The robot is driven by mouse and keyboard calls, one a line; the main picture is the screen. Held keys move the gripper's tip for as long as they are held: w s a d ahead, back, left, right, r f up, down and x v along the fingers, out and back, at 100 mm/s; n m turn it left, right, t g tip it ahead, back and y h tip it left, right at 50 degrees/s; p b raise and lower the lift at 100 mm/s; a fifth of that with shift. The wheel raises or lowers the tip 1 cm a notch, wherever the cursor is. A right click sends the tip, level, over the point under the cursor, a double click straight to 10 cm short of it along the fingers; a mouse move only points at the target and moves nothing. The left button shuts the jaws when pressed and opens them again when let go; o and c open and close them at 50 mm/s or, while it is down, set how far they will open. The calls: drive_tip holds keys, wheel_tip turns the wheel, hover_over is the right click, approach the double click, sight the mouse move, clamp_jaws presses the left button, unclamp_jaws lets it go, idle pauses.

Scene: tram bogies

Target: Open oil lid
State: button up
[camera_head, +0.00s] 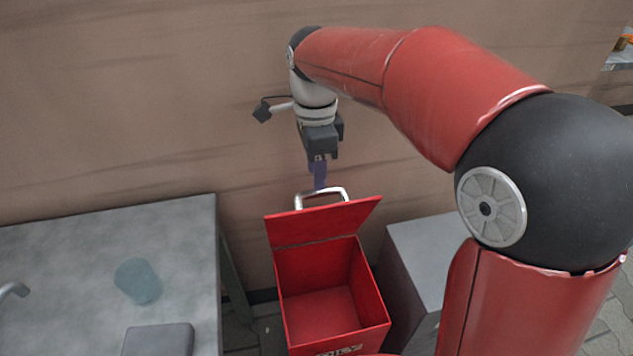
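The red oil box (378,312) stands on the floor with its top open and its inside looks empty. Its red lid (322,223) is raised and tilted at the back of the box. A silver handle (335,192) sits at the lid's upper edge. My gripper (319,185) points down right over the handle, its purple fingertips at or just above the handle bar. I cannot tell whether they touch it, nor whether the fingers are open or shut.
A grey table (70,265) at left carries a translucent blue cup (138,281) and a dark flat box (158,340). A grey cabinet (425,250) stands right of the red box. A brown wall (150,110) is close behind. A shelf (620,56) shows at the far right.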

wheel_tip(320, 180, up, 3)
drive_tip(key=shift+r, duration=0.1)
idle(0.4)
drive_tip(key=shift+d, duration=0.15)
drive_tip(key=s+d+f+n+t, duration=0.2)
drive_tip(key=s+d+n+t, duration=0.1)
drive_tip(key=s+d+n, duration=0.4)
drive_tip(key=s+d+f+n+t, duration=0.2)
drive_tip(key=s+d+n+t, duration=0.1)
drive_tip(key=s+d+n, duration=0.4)
drive_tip(key=s+d, duration=0.3)
drive_tip(key=d, duration=0.2)
drive_tip(key=shift+d+f, duration=0.15)
drive_tip(key=shift+n, duration=0.3)
